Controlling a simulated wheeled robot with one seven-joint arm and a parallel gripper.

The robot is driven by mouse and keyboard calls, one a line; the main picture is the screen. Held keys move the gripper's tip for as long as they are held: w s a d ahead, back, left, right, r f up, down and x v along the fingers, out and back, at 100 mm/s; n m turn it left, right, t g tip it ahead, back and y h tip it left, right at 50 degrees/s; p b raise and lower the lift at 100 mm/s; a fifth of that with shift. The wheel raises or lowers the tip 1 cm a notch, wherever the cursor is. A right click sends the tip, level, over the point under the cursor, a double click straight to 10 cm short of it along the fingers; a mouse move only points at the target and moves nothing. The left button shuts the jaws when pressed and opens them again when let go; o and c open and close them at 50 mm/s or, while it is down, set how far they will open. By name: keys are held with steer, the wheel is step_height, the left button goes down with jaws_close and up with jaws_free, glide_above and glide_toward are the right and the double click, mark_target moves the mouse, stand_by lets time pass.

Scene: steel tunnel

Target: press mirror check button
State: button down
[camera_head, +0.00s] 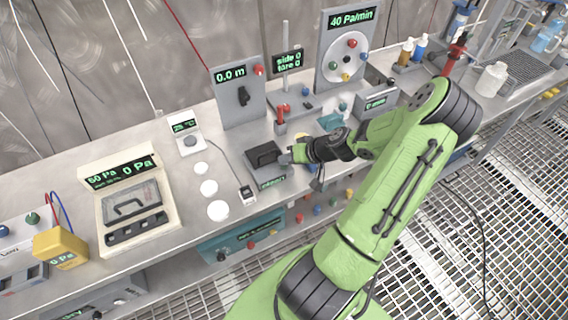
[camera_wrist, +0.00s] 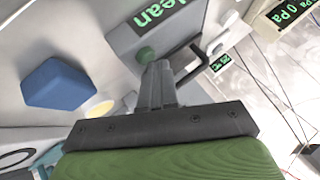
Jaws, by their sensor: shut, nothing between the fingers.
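A grey device (camera_head: 272,171) with a dark recessed top stands on the steel bench near the middle of the head view. In the wrist view its face (camera_wrist: 128,37) carries green lit letters that read "clean". A round green button (camera_wrist: 146,55) sits beside the letters. My gripper (camera_head: 286,157) is at the right side of the device. In the wrist view my gripper (camera_wrist: 158,68) is shut and empty, its tips right by the green button. I cannot tell whether they touch it. No label naming a mirror check button is readable.
A blue block (camera_wrist: 58,85) and a yellow disc (camera_wrist: 100,107) lie close by the fingers. A small sensor (camera_head: 247,194) and white discs (camera_head: 209,188) are left of the device. A panel reading "0.0 m" (camera_head: 238,95) stands behind it.

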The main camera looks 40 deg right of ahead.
mark_target(287, 166)
steer(key=shift+r+p, duration=0.5)
steer(key=shift+r, duration=0.25)
steer(key=shift+r, duration=0.1)
step_height(287, 166, up, 5)
steer(key=p, duration=0.3)
steer(key=shift+p, duration=0.35)
